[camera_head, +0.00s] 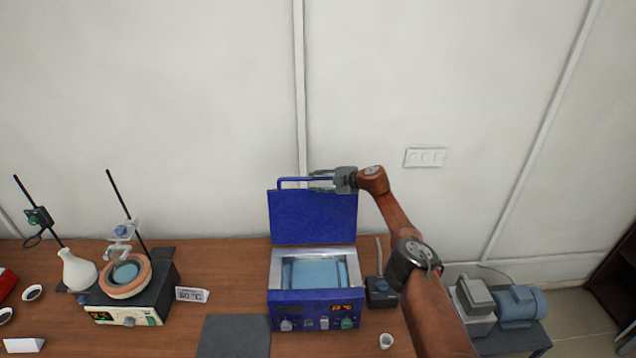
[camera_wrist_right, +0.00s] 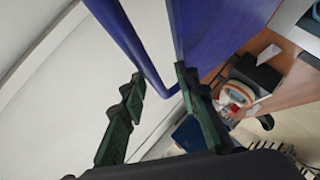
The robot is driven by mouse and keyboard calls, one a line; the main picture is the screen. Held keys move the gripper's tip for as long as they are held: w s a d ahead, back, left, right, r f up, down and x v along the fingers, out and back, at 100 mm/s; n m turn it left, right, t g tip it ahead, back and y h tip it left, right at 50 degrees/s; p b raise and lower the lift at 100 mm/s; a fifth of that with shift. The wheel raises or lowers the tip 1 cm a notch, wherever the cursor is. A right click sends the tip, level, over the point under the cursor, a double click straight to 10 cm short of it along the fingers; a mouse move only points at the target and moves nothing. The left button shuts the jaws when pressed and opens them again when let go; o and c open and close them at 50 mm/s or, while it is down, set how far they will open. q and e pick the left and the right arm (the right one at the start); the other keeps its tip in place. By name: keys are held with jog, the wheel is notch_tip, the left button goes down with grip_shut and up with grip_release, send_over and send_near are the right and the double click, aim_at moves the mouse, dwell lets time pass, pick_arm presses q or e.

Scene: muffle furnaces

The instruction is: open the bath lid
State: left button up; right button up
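The blue water bath (camera_head: 313,298) stands on the table with its blue lid (camera_head: 312,217) standing upright at the back. Water (camera_head: 317,273) shows in the uncovered basin. A blue bar handle (camera_head: 290,181) runs along the top of the lid, and it also shows in the right wrist view (camera_wrist_right: 122,38). My right gripper (camera_head: 318,181) is at the right part of the handle. In the right wrist view its fingers (camera_wrist_right: 160,82) are spread apart, with the handle bar's end in the gap between them. I cannot tell whether they touch it. My left gripper is not in view.
A heating device (camera_head: 130,310) with stand rods and a white flask (camera_head: 77,270) are on the left. A label card (camera_head: 191,295), dark mat (camera_head: 234,336) and small cup (camera_head: 386,341) lie near the bath. A blue motor pump (camera_head: 520,306) is at right. The wall is close behind.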

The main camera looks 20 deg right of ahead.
jog(key=shift+f, duration=0.1)
jog(key=v, duration=1.2)
dwell(0.6)
